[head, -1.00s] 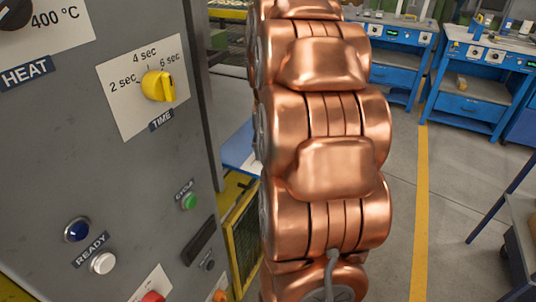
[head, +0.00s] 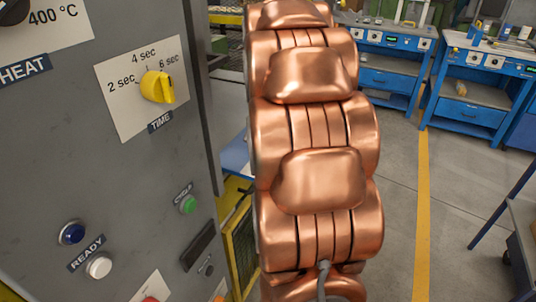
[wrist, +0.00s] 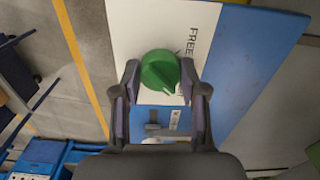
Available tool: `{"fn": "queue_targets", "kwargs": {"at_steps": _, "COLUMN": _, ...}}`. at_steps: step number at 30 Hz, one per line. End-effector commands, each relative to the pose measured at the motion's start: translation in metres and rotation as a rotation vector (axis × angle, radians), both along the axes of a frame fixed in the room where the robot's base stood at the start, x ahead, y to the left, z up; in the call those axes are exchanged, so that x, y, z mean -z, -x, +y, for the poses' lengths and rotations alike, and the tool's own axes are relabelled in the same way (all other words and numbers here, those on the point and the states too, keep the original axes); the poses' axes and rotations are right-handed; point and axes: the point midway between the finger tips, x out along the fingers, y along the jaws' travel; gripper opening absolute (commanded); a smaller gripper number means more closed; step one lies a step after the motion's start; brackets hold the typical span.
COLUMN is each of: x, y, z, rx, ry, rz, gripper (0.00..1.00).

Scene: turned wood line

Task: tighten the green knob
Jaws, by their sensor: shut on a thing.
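The green knob (wrist: 160,71) shows in the wrist view, round with a raised grip bar, on a white label plate (wrist: 135,30) with lettering that reads in part "FREE". My gripper (wrist: 160,80) has one finger on each side of the knob and is shut on it. The fingertips hide part of the knob's left and right edges. In the head view my copper-coloured arm fills the middle, and neither my gripper nor this knob shows there.
A grey panel (head: 60,140) stands close on the left in the head view, with a yellow time knob (head: 158,87) and a green cycle button (head: 188,204). Blue workbenches (head: 470,100) stand at the back right. Grey floor with a yellow line (head: 422,200) lies open right of my arm.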

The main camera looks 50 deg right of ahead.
Motion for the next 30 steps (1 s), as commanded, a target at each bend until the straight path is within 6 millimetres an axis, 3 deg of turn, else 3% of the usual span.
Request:
{"fn": "queue_targets", "kwargs": {"at_steps": 4, "x": 0.000, "y": 0.000, "z": 0.000, "rx": 0.001, "ry": -0.001, "rz": -0.001, "gripper": 0.08}}
{"fn": "queue_targets", "kwargs": {"at_steps": 5, "x": 0.000, "y": 0.000, "z": 0.000, "rx": 0.001, "ry": -0.001, "rz": -0.001, "gripper": 0.43}}
{"fn": "queue_targets", "kwargs": {"at_steps": 12, "x": 0.000, "y": 0.000, "z": 0.000, "rx": 0.000, "ry": 0.000, "rz": -0.001, "gripper": 0.68}}
{"fn": "queue_targets", "kwargs": {"at_steps": 23, "x": -0.003, "y": 0.000, "z": 0.000, "rx": -0.001, "ry": 0.000, "rz": -0.001, "gripper": 0.68}}
{"fn": "queue_targets", "kwargs": {"at_steps": 30, "x": -0.030, "y": -0.001, "z": -0.001, "rx": -0.001, "ry": 0.003, "rz": -0.006, "gripper": 0.68}}
